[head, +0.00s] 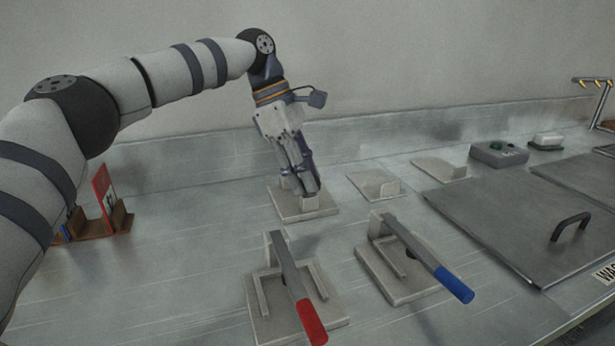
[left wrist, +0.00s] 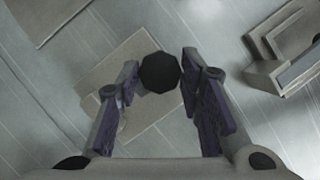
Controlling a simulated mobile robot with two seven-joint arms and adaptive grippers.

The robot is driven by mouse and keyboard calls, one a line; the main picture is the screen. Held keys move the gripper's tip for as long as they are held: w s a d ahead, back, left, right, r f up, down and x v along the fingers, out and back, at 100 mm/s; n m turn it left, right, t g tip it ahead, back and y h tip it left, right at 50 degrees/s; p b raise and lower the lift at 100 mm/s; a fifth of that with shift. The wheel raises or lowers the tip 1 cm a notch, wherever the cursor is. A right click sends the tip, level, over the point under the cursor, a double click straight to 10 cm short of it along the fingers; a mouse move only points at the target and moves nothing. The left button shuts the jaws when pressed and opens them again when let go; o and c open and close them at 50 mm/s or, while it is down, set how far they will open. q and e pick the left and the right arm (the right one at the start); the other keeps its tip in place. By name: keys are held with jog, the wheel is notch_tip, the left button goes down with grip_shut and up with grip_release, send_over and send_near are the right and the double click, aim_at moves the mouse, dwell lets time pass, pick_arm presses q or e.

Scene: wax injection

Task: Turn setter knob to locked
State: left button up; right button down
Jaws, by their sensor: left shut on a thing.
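The setter knob (left wrist: 160,72) is a dark, many-sided knob seen from above in the left wrist view. It sits over a pale square base plate (left wrist: 142,122), which also shows in the head view (head: 290,214). My left gripper (head: 308,190) reaches down to this plate, and its two fingers are shut on the knob, one on each side. In the head view the fingers hide the knob. I cannot read any locked mark or tell the knob's turned position. My right gripper is in neither view.
In front stand a red-handled lever (head: 296,290) and a blue-handled lever (head: 425,255) on plates. Two small bracketed plates (head: 372,184) lie to the right, before a large metal lid (head: 500,225) and a grey button box (head: 498,154). A brown rack (head: 118,218) stands left.

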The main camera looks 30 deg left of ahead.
pick_arm(q)
jog(key=shift+f+m, duration=0.2)
jog(key=shift+m, duration=0.4)
jog(key=shift+r+m+g, duration=0.1)
jog(key=shift+m+g, duration=0.2)
jog(key=o, duration=1.2)
jog(key=shift+c, duration=0.2)
jog(key=v, duration=0.7)
jog(key=shift+r, duration=0.3)
jog(key=shift+f, duration=0.1)
